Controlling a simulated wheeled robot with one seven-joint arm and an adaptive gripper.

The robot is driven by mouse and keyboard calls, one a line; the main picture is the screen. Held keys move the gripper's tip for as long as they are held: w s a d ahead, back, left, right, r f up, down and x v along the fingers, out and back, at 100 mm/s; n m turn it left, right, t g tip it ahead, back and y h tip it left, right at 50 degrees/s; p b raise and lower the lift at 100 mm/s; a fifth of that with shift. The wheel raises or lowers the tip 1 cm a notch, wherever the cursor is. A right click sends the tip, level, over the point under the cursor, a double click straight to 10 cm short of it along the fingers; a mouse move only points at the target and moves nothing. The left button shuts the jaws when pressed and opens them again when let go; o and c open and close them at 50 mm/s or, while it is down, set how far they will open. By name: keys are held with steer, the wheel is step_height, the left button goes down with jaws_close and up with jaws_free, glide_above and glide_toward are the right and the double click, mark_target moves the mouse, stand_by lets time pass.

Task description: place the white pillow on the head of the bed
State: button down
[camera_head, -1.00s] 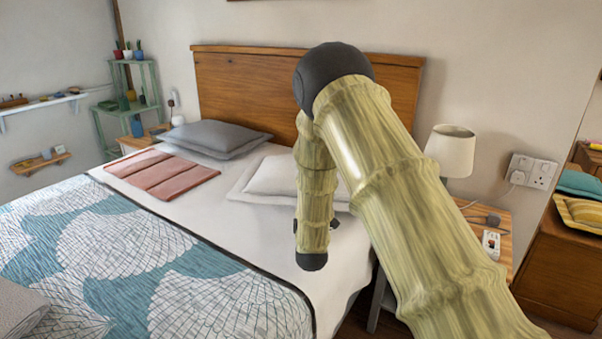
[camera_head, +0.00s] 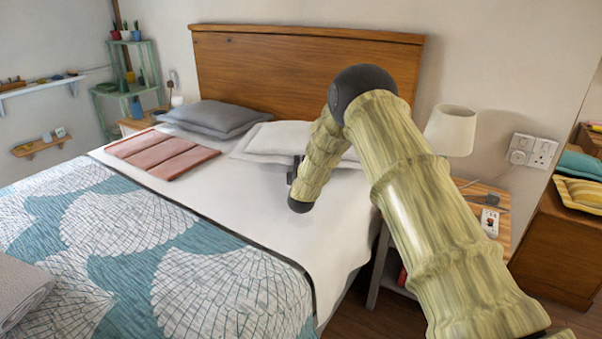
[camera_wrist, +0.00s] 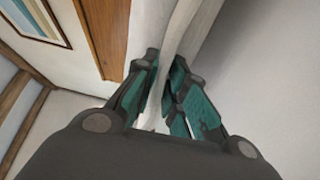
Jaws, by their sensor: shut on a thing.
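The white pillow (camera_head: 272,139) lies at the head of the bed on the right side, against the wooden headboard (camera_head: 275,70). My arm hides its right part in the head view. My gripper (camera_wrist: 166,95) is shut on an edge of the white pillow, which shows as a pale fold (camera_wrist: 180,40) between the fingers in the wrist view. In the head view only a small dark part of the gripper shows beside the pillow's front edge. The bed (camera_head: 270,205) has a white sheet and a blue patterned cover.
Grey pillows (camera_head: 212,117) lie at the head's left side, with a folded pink cloth (camera_head: 162,153) in front. A nightstand (camera_head: 485,215) with a lamp (camera_head: 451,130) stands right of the bed. A grey rolled item (camera_head: 18,290) lies at the lower left.

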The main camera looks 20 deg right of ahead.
steer(key=shift+w+f, duration=0.15)
steer(key=shift+f, duration=1.55)
steer(key=shift+r, duration=0.1)
steer(key=c, duration=1.9)
jaws_free()
steer(key=shift+f, duration=0.25)
steer(key=o, duration=0.4)
steer(key=shift+o, duration=0.2)
steer(key=shift+r, duration=0.2)
